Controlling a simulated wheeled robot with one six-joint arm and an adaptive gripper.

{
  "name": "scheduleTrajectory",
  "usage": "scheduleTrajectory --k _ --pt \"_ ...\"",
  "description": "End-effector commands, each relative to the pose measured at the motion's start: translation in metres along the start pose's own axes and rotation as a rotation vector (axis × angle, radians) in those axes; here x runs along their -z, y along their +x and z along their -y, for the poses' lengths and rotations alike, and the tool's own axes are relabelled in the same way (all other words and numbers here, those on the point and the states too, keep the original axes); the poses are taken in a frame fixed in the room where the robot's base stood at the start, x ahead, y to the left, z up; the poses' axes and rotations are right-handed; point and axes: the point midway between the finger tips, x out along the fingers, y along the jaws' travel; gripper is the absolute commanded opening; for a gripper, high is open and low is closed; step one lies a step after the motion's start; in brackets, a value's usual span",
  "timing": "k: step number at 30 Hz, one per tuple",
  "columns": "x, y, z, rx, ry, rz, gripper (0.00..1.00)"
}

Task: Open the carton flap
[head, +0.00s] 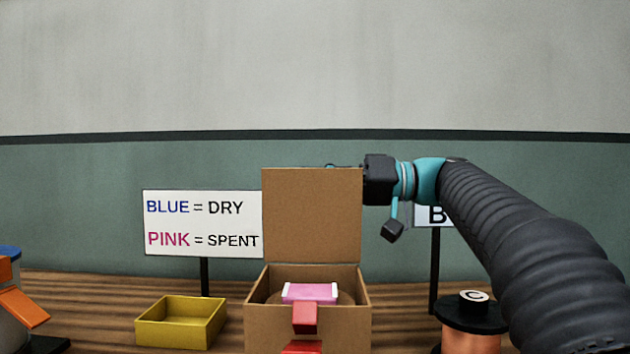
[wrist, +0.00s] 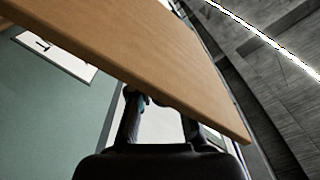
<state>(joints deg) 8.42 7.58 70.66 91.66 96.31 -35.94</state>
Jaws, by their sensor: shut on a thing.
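The brown cardboard carton (head: 308,322) stands on the wooden surface in the head view. Its flap (head: 312,215) stands upright at the back, so the carton is open at the top. A pink packet with white ends (head: 310,293) shows inside. My arm reaches in from the right, and my gripper is mostly hidden behind the flap in the head view. In the wrist view the flap (wrist: 150,55) crosses the picture at a slant, and my gripper (wrist: 162,108) is shut on its edge. The fingertips are partly hidden by the flap.
A yellow tray (head: 165,328) stands left of the carton. A sign reading BLUE = DRY, PINK = SPENT (head: 200,223) stands behind it. A copper-coloured spool marked C (head: 472,322) is at right, below my arm. Red pieces (head: 305,318) are at the carton's front.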

Motion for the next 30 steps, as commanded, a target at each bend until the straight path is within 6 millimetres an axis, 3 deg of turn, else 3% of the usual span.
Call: scheduleTrajectory --k 1,7,28,29,30 --pt "-0.003 -0.001 -0.012 -0.006 0.013 0.006 0.00" --pt "-0.002 -0.001 -0.021 -0.005 0.016 0.007 0.00" --pt "-0.004 0.000 -0.025 -0.001 0.015 0.012 0.00" --pt "-0.004 0.000 -0.025 -0.001 0.015 0.012 0.24" --pt "-0.004 0.001 -0.025 -0.001 0.015 0.012 0.34"
